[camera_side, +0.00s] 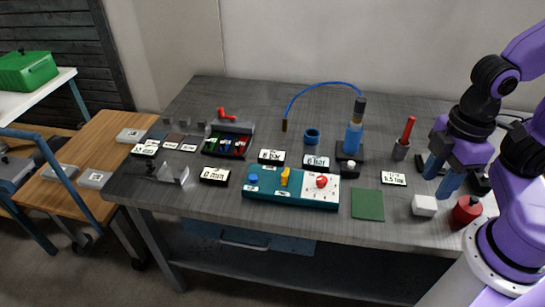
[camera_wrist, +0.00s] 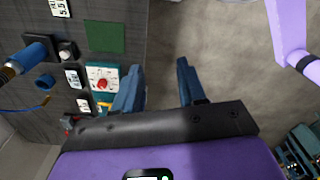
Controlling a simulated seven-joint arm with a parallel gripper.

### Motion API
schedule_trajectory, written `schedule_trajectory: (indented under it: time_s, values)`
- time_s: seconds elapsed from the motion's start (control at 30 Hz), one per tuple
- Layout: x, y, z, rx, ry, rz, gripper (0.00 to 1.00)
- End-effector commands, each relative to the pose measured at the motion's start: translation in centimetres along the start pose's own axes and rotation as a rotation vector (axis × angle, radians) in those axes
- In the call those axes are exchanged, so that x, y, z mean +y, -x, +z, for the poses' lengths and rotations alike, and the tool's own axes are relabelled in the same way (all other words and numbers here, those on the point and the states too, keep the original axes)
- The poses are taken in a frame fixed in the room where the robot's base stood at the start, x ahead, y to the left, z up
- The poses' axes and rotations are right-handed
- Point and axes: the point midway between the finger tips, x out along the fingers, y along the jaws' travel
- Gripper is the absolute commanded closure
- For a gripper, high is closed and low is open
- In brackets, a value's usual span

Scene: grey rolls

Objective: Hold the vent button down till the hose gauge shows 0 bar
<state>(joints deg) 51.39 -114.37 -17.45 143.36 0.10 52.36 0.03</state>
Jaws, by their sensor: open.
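A blue cylinder (camera_side: 354,137) stands upright on a dark base, with a blue hose (camera_side: 318,88) arching from its top to the left. A small pale round button (camera_side: 348,167) sits on a dark block in front of it. It also shows in the wrist view (camera_wrist: 67,50), beside the cylinder (camera_wrist: 34,52). A small display (camera_side: 316,161) just left of the button seems to read in bar; its digits are too small to be sure of. My gripper (camera_side: 443,176) is open and empty, well to the right of the button; its fingers (camera_wrist: 160,88) are apart with floor between them.
A teal panel (camera_side: 262,196) with a blue button, yellow lever and red knob lies in front. A green mat (camera_side: 368,204), a white block (camera_side: 424,205) and a red weight-like object (camera_side: 466,210) lie to the right. A holder with a red-handled tool (camera_side: 408,130) stands near my gripper.

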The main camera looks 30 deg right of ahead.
Motion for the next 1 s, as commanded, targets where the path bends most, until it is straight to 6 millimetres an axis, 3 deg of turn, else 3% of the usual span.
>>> schedule_trajectory:
  time_s: [0.03, 0.1, 0.13, 1.0]
  values:
    - [0.0, 0.0, 0.0, 0.0, 0.0, 0.0, 0.76]
    - [0.0, 0.0, 0.0, 0.0, 0.0, 0.0, 0.99]
    - [0.0, 0.0, 0.0, 0.0, 0.0, 0.0, 1.0]
    - [0.0, 0.0, 0.0, 0.0, 0.0, 0.0, 1.0]
